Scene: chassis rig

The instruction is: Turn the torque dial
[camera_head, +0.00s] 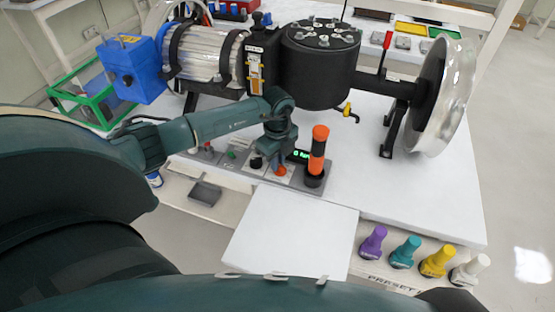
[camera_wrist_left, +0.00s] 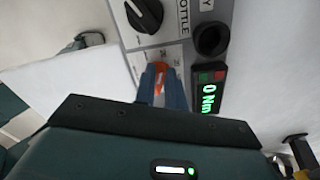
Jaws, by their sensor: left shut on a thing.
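The torque dial is a small orange knob (camera_head: 281,170) on the grey control panel in the head view. It also shows in the left wrist view (camera_wrist_left: 160,75), between two blue fingers. My left gripper (camera_wrist_left: 162,84) is shut on this dial from above, with a finger on each side. In the head view, my left gripper (camera_head: 276,150) hangs over the panel and partly hides it. A display (camera_wrist_left: 208,95) beside the dial reads 0 Nm in green. My right gripper is not in view.
A black throttle knob (camera_wrist_left: 145,14) is close to the dial. An orange and black upright handle (camera_head: 318,150) stands just right of my left gripper. Several coloured pegs, including a purple one (camera_head: 373,242), line the front right. A white sheet (camera_head: 290,230) lies clear in front.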

